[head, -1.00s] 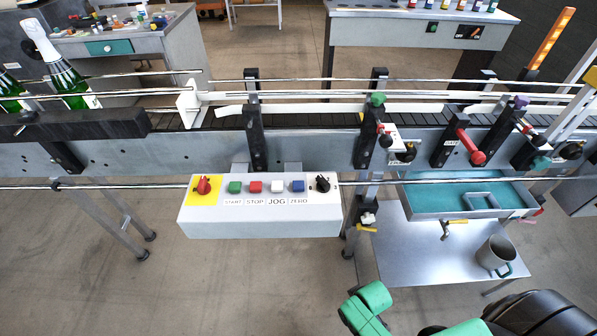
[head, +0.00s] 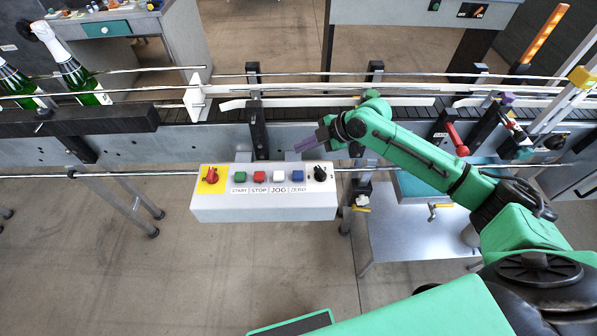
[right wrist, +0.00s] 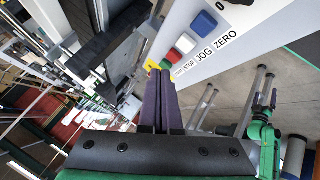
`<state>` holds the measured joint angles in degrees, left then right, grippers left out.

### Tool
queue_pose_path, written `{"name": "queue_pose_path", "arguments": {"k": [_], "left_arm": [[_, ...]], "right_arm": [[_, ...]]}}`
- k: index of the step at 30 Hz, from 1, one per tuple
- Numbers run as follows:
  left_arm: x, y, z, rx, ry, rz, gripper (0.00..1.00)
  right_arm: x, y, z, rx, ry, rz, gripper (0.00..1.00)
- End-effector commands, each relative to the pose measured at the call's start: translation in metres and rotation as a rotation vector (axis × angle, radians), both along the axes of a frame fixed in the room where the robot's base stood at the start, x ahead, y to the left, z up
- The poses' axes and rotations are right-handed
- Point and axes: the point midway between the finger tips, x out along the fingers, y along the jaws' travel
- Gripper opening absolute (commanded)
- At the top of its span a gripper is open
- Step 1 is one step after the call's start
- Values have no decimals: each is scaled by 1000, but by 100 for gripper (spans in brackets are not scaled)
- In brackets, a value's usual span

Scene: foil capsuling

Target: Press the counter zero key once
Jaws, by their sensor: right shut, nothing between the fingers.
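The control box (head: 265,207) hangs at the front of the conveyor. Its blue key (head: 298,175), labelled ZERO, sits right of the white JOG key (head: 279,175). The blue key also shows in the right wrist view (right wrist: 203,24), right of the fingertips. My right gripper (head: 302,147) is shut and empty, its purple fingers pointing left. In the head view it appears just above and behind the blue key, apart from it. In the right wrist view the fingers (right wrist: 160,75) lie together.
Red STOP (head: 259,176) and green START (head: 240,177) keys, a red knob on yellow (head: 210,175) and a black knob (head: 320,173) share the panel. A rail (head: 372,168) runs close behind the box. Bottles (head: 80,80) stand at left.

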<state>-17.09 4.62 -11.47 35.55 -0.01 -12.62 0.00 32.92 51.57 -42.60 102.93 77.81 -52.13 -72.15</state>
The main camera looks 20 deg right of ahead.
Motion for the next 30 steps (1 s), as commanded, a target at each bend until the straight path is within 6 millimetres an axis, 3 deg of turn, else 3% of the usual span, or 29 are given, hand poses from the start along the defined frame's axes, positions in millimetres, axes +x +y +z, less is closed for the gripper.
{"name": "queue_pose_path", "arguments": {"k": [13, 30], "left_arm": [[-1, 0, -7, 0, 2, -1, 100], [-2, 0, -68, -1, 2, 0, 100]], "right_arm": [[0, 0, -7, 2, -3, 3, 0], [0, 1, -85, 2, -3, 2, 0]]}}
